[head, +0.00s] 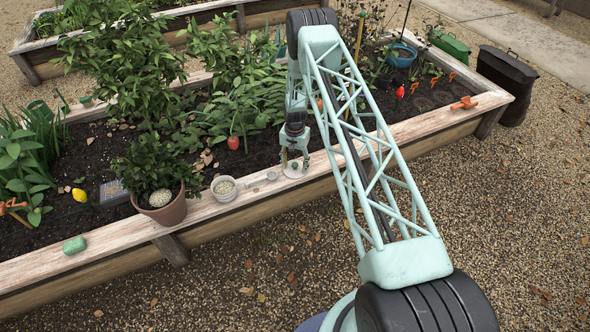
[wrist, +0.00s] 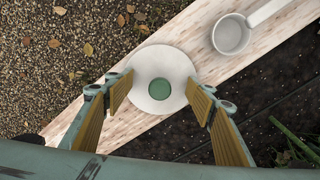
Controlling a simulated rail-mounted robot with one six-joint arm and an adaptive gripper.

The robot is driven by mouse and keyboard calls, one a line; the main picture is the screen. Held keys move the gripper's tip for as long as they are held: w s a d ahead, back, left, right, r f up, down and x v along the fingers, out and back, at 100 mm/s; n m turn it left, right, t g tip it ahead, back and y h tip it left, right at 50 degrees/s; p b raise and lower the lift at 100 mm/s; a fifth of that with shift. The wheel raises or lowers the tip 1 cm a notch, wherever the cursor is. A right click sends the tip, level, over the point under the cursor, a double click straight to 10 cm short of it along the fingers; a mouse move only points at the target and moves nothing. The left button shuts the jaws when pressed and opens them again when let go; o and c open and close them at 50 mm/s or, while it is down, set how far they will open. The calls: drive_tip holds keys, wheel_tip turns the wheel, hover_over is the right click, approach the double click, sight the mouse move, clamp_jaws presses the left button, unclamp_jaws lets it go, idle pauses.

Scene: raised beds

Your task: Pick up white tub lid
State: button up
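The white tub lid (wrist: 165,59), a round white disc with a green knob (wrist: 160,89) in its middle, lies on the wooden rim of the raised bed. In the wrist view my gripper (wrist: 160,84) is open, with one finger on each side of the lid and the knob between them. The fingertips overlap the lid's edges in the picture; I cannot tell whether they touch it. In the head view my gripper (head: 294,158) points down just over the lid (head: 295,172), hiding part of it.
A white scoop (wrist: 231,36) lies on the rim beside the lid. Farther left in the head view are a white tub (head: 224,193) with pale contents, a potted plant (head: 163,208) and a green object (head: 75,245). Leafy plants (head: 240,95) stand behind my gripper.

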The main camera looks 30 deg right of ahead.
sight(295, 166)
drive_tip(key=shift+s+f, duration=0.15)
drive_tip(key=c, duration=0.5)
drive_tip(key=shift+c, duration=0.9)
drive_tip(key=shift+s+a+f, duration=0.15)
drive_tip(key=shift+s+f, duration=0.05)
drive_tip(key=shift+c, duration=0.9)
drive_tip(key=shift+r, duration=0.2)
drive_tip(key=c, duration=0.4)
drive_tip(key=r, duration=0.3)
drive_tip(key=shift+w+r+p, duration=0.1)
drive_tip(key=shift+w+p, duration=0.15)
drive_tip(key=shift+p, duration=0.15)
drive_tip(key=shift+c, duration=0.6)
drive_tip(key=shift+s+r, duration=0.15)
drive_tip(key=shift+s, duration=0.15)
drive_tip(key=s+a+p, duration=0.1)
drive_tip(key=s+a, duration=0.1)
drive_tip(key=s, duration=0.5)
drive_tip(key=s+a+r+p, duration=0.1)
drive_tip(key=s+a, duration=0.2)
drive_tip(key=s, duration=0.4)
drive_tip(key=shift+s+r, duration=0.15)
drive_tip(key=shift+r, duration=0.15)
